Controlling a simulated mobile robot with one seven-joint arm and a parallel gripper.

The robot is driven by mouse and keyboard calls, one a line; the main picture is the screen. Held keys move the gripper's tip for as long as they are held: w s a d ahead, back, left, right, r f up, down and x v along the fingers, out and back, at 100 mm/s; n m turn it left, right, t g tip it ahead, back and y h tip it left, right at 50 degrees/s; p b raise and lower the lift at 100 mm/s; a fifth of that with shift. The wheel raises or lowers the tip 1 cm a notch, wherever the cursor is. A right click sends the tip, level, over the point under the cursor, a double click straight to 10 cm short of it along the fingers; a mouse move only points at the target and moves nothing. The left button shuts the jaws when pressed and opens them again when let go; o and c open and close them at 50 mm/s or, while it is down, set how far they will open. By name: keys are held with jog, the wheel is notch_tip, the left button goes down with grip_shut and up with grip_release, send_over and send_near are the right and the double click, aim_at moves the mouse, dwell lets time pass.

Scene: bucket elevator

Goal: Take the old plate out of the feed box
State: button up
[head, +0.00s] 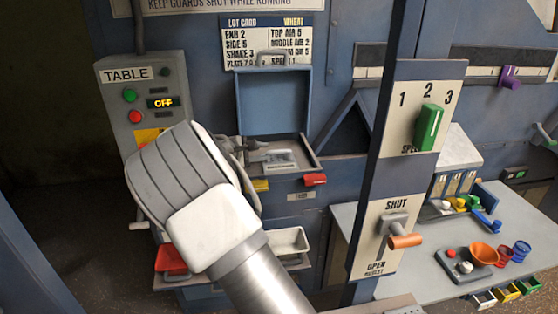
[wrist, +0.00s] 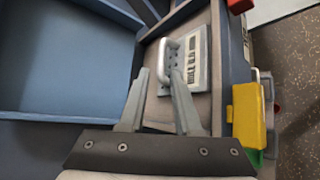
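The feed box (head: 313,158) stands open in the head view, its blue lid (head: 272,100) raised behind it. The old plate (head: 283,161), a pale grey plate with a raised handle, lies inside. In the wrist view the plate (wrist: 198,62) lies flat, with printed marks on its face and its bar handle (wrist: 166,62) at its left side. My gripper (head: 258,155) is over the left part of the box, partly hidden by my arm. In the wrist view my gripper (wrist: 160,75) is open, its fingertips close to the handle's near end. I cannot tell whether they touch it.
The table control (head: 146,95) reads OFF. A blue post (head: 388,100) with speed and shut/open levers stands right of the box. Red (head: 170,261) and white (head: 290,241) trays sit below.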

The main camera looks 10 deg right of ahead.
aim_at(278, 151)
jog(key=x, duration=0.3)
jog(key=p+x, duration=0.1)
jog(key=x, duration=0.1)
jog(key=shift+d+f, duration=0.25)
jog(key=shift+d, duration=0.2)
grip_shut()
jog(key=shift+r, duration=0.1)
dwell(1.0)
